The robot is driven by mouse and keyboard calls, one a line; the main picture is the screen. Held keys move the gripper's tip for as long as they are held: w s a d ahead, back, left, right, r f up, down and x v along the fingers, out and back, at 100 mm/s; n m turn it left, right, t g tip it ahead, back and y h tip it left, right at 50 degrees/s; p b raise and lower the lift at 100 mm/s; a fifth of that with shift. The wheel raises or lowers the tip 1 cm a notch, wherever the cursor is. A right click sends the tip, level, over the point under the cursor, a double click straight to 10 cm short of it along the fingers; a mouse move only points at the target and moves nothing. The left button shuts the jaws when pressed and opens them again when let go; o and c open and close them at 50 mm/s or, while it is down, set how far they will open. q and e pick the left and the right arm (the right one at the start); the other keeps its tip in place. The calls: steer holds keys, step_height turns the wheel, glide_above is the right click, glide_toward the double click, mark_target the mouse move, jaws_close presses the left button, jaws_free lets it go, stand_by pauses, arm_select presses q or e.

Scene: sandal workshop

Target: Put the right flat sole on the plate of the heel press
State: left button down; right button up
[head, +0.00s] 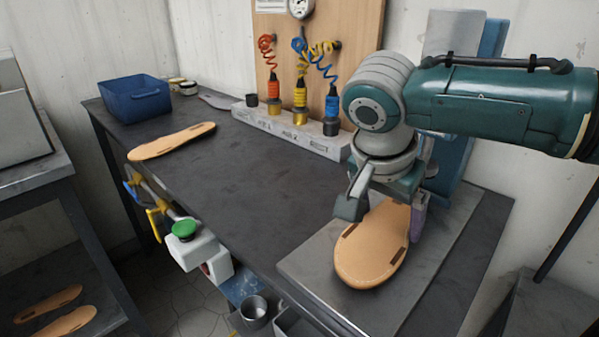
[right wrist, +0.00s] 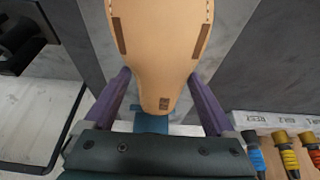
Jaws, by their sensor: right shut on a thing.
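A tan flat sole (head: 372,248) with dark brown patches lies flat over the grey plate (head: 312,262) of the heel press at the bench's right end. My right gripper (head: 385,214) is above its narrower end and shut on it, one finger on each side edge. In the right wrist view the purple fingers (right wrist: 159,78) flank the narrow end of the sole (right wrist: 160,40). I cannot tell whether the sole touches the plate. The blue heel press (head: 490,40) stands behind my right arm, which hides much of it. My left gripper is not in view.
Another sole (head: 172,141) lies on the dark bench (head: 235,175), near a blue bin (head: 136,98). A grey block (head: 290,131) with coloured air-line fittings stands along the back. A green-button box (head: 198,245) hangs at the front edge. The bench's middle is clear.

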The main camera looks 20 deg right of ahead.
steer(key=shift+p, duration=0.35)
stand_by(0.3)
steer(key=shift+f, duration=0.45)
stand_by(0.7)
steer(key=o, duration=0.9)
steer(key=shift+o, duration=0.2)
steer(key=shift+r, duration=0.1)
